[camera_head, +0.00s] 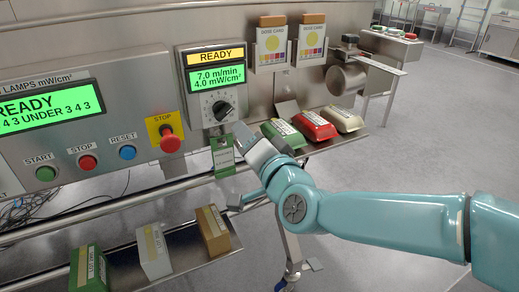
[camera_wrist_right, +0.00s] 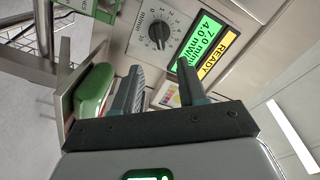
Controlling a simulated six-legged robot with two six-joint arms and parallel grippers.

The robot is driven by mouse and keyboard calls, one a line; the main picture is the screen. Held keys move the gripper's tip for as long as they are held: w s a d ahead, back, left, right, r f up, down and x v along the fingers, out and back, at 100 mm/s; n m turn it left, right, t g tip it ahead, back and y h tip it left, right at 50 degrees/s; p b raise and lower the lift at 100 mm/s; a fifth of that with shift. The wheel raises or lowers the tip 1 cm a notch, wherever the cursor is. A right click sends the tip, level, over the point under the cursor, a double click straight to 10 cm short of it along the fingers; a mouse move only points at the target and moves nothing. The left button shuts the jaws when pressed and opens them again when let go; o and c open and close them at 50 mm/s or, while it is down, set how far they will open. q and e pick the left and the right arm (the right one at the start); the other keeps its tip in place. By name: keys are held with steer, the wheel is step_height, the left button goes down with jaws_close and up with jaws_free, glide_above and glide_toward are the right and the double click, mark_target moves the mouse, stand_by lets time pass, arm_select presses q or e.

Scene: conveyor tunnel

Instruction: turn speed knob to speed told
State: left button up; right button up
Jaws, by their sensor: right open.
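The black speed knob (camera_head: 222,109) sits on a white dial plate under a small display (camera_head: 216,77) reading READY, 7.0 m/min and 4.0 mW/cm². The knob also shows in the right wrist view (camera_wrist_right: 159,32), with its dial marked m/min. My right gripper (camera_head: 242,134) is just below and right of the knob, apart from it. In the right wrist view its two fingers (camera_wrist_right: 158,80) are spread and empty, with the knob beyond them. My left gripper is not in view.
A red STOP button (camera_head: 170,140) sits left of the knob. A green tag (camera_head: 223,158) hangs below it. Green (camera_head: 284,133) and red (camera_head: 314,125) packs lie on a shelf to the right. Boxes (camera_head: 153,251) stand on a lower shelf.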

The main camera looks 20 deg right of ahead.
steer(key=s, duration=0.5)
steer(key=shift+s+d, duration=0.1)
